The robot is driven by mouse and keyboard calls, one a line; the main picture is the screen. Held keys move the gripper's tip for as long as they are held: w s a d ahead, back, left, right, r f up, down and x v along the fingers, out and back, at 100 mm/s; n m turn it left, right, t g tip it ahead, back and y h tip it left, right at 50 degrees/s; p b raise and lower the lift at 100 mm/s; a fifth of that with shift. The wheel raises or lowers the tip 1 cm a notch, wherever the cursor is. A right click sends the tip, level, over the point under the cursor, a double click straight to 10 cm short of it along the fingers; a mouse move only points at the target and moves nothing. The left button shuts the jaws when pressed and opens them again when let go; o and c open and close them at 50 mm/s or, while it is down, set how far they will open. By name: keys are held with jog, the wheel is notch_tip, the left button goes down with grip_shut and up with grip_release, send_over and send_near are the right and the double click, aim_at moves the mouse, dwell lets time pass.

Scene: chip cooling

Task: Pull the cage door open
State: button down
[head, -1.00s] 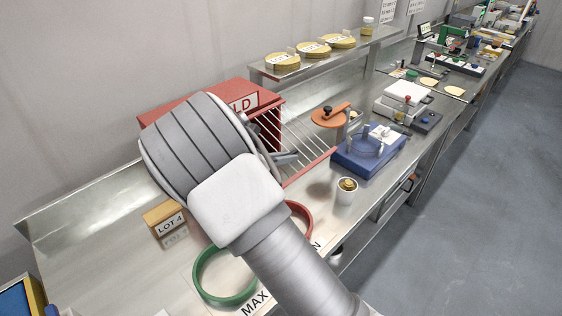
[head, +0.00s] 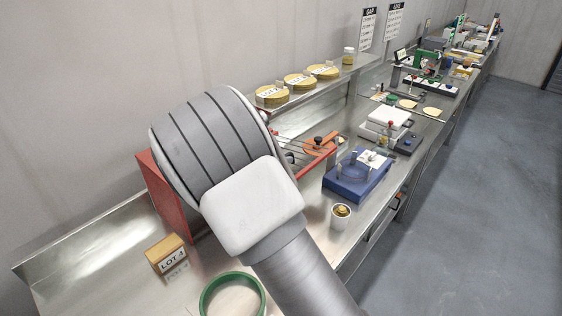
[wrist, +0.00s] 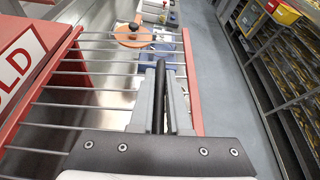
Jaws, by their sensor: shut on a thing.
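The red cage (head: 166,195) stands on the steel counter, mostly behind my arm in the head view. Its red wall and part of a sign reading "OLD" (wrist: 20,68) show at the left of the wrist view. The cage door (wrist: 195,110) is a panel of thin metal bars with a red edge; in the head view its red frame (head: 318,165) shows right of my arm. Counter shows through the bars. My gripper (wrist: 161,75) is shut on a dark upright bar, apparently the door handle, near the door's red edge.
Beyond the door are an orange disc (head: 322,143) and a blue device (head: 352,183). A small cup (head: 341,216) stands near the counter's front edge. A LOT 4 block (head: 167,254) and green ring (head: 232,276) lie in front. The floor right of the counter is clear.

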jog(key=shift+r, duration=0.1)
jog(key=c, duration=1.2)
grip_release()
jog(key=shift+o, duration=0.2)
jog(key=b+v, duration=0.2)
jog(key=v, duration=1.5)
jog(key=shift+s+a+b, duration=0.15)
jog(key=shift+b, duration=0.2)
jog(key=shift+r, duration=0.1)
